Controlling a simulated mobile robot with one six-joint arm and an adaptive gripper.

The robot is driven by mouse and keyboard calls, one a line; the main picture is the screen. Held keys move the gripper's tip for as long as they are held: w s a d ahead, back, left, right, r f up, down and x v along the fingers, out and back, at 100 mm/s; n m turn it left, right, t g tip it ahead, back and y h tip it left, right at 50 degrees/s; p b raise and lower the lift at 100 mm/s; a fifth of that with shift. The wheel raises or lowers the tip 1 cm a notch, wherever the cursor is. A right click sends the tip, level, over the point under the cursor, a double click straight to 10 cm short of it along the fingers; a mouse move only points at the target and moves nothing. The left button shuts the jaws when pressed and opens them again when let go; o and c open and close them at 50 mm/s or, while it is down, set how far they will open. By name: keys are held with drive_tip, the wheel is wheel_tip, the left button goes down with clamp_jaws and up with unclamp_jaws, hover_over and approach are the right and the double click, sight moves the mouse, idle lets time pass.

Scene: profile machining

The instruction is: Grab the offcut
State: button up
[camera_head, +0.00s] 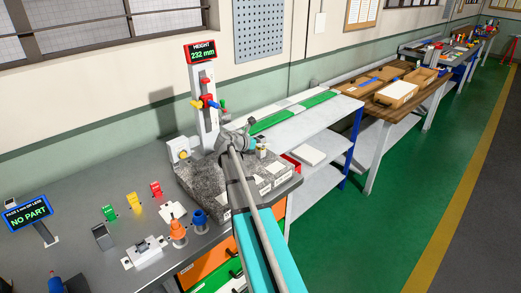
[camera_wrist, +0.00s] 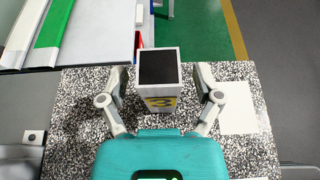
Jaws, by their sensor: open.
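An upright grey-white block (camera_wrist: 158,88) with a black top face and a yellow label bearing a 3 stands on the speckled granite slab (camera_wrist: 80,115). It is the only piece between my fingers; the frames do not confirm that it is the offcut. My gripper (camera_wrist: 161,75) is open, with one finger on each side of the block and gaps visible between. In the head view my gripper (camera_head: 254,146) is over the granite slab (camera_head: 213,188), beside a small pale piece (camera_head: 262,154). My arm hides part of the slab.
A height gauge (camera_head: 205,108) reading 232 mm stands at the slab's back. A sign (camera_head: 28,213) reads NO PART. Colored blocks (camera_head: 133,201) and fixtures (camera_head: 145,252) sit on the grey bench. A red bin (camera_head: 291,164) and a shelf bench (camera_head: 322,122) lie beyond.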

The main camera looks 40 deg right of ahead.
drive_tip(key=shift+c, duration=0.3)
clamp_jaws()
idle(0.5)
